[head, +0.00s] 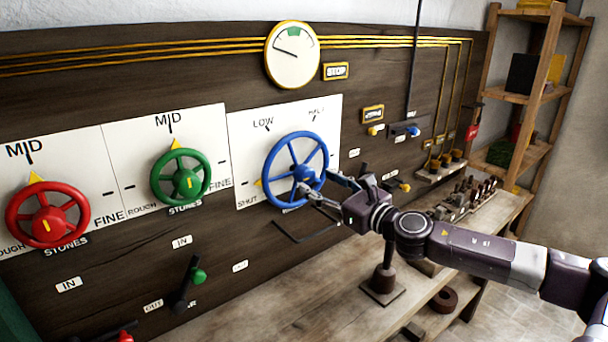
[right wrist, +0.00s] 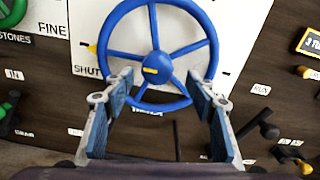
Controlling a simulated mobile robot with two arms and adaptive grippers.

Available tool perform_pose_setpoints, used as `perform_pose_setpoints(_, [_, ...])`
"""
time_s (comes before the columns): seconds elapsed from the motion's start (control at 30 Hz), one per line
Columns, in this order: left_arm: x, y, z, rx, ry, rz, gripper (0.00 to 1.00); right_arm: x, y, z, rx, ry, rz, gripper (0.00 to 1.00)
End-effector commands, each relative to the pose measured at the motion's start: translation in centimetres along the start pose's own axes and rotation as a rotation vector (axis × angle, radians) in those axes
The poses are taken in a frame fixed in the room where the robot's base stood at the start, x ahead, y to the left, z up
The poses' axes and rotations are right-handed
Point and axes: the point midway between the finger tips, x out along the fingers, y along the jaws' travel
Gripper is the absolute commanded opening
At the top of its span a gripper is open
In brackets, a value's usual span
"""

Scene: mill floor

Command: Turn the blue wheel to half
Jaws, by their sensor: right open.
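The blue wheel (head: 304,171) is mounted on a white plate on the dark panel. The plate reads SHUT at lower left, LOW at top left and what looks like HALF at top right. A yellow pointer (head: 258,184) sits at the wheel's left rim beside SHUT; it also shows in the right wrist view (right wrist: 91,48). My right gripper (head: 316,184) is open in front of the wheel's lower right. In the right wrist view the wheel (right wrist: 152,66) lies ahead, its lower rim between the open fingers (right wrist: 160,82); contact cannot be told. My left gripper is out of view.
A red wheel (head: 48,222) and a green wheel (head: 180,182) are to the left. A green-knobbed lever (head: 190,280) is below them. A round gauge (head: 292,54) is above. A wooden bench (head: 285,310) runs below the panel; a shelf (head: 540,90) stands at right.

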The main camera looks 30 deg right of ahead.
Motion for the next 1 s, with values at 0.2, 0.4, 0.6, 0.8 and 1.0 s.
perform_pose_setpoints(0.2, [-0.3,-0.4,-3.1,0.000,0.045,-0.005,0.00,1.0,0.3,0.4,-0.001,-0.005,0.006,0.52])
perform_pose_setpoints(0.4, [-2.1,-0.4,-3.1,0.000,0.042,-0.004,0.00,2.5,0.0,0.7,0.005,-0.004,0.001,0.52])
perform_pose_setpoints(0.6, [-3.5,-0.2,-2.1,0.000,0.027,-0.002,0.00,4.4,0.2,0.6,0.003,-0.004,0.004,0.52])
perform_pose_setpoints(0.8, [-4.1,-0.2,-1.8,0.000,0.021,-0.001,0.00,5.8,0.3,0.4,0.000,-0.003,0.006,0.52])
perform_pose_setpoints(1.0, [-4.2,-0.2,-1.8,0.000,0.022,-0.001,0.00,6.2,0.4,0.2,0.000,-0.002,0.007,0.52])
